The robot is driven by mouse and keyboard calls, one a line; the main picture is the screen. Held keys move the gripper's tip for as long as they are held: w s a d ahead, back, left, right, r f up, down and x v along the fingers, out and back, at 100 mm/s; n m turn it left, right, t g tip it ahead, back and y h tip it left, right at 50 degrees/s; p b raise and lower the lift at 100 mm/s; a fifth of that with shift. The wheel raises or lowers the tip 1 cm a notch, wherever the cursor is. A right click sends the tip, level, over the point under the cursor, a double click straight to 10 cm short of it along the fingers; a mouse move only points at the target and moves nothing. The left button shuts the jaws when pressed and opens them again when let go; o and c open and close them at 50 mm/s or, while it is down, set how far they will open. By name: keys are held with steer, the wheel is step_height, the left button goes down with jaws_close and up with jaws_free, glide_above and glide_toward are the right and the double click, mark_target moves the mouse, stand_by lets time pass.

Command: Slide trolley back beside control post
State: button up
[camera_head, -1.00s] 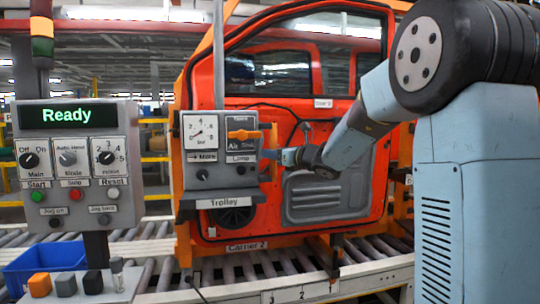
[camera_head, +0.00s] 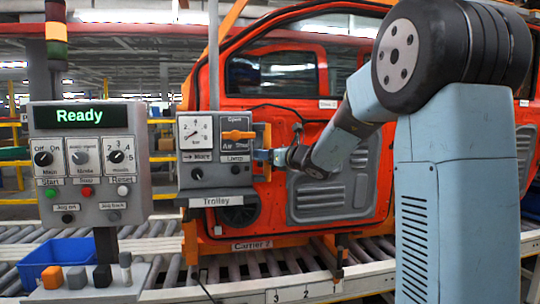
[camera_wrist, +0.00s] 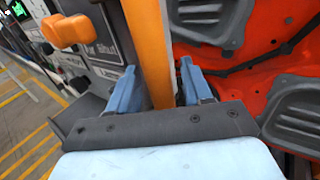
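The trolley (camera_head: 215,185) is a grey panel box with a gauge, an orange air valve lever and a "Trolley" label, in front of the red door. The control post (camera_head: 90,182) stands to its left, with a narrow gap between them; its screen reads "Ready". My gripper (camera_head: 265,155) is at the upright orange handle (camera_head: 267,136) on the trolley's right side. The finger contact is partly hidden. The trolley's panel (camera_wrist: 105,48) is left of the fingers.
The red door (camera_head: 375,190) hangs on an orange carrier labelled "Carrier 2" (camera_head: 252,245), behind the trolley, above the roller conveyor (camera_head: 170,250). A blue bin (camera_head: 45,257) lies low at the left, behind several small blocks. A cable hangs below the trolley.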

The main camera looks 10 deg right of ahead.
steer(key=v, duration=1.3)
steer(key=shift+s+d, duration=0.25)
steer(key=shift+s, duration=0.1)
